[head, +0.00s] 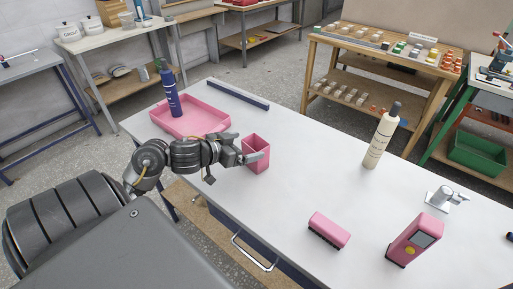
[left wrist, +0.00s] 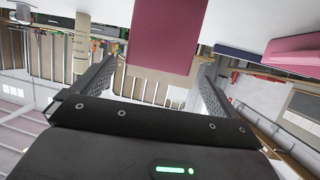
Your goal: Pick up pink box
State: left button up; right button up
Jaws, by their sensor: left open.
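The pink box (head: 257,148) is an upright, open-topped square container on the white table. My left gripper (head: 248,154) is at its left side, with one finger in front of the box's near face. In the left wrist view the pink box (left wrist: 165,35) shows as a plain pink face between the two spread fingers. My left gripper (left wrist: 158,65) is open there, with visible space on both sides of the box. I cannot tell whether a finger touches it. My right gripper is in neither view.
A pink tray (head: 216,124) holding a dark blue bottle (head: 171,92) is behind on the left. A cream bottle (head: 381,140), a pink brush-like block (head: 329,229) and a pink device (head: 409,238) stand to the right. The table (head: 310,170) is clear around its middle.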

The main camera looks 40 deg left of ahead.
aim_at(262, 142)
pick_arm(q)
jog(key=b+x, duration=0.1)
jog(key=x, duration=0.5)
jog(key=shift+w+d+f, duration=0.15)
jog(key=shift+w+d, duration=0.05)
jog(key=shift+w, duration=0.15)
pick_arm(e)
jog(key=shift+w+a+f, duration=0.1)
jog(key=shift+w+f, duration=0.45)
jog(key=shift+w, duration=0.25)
pick_arm(q)
jog(key=shift+c, duration=0.5)
jog(key=c, duration=1)
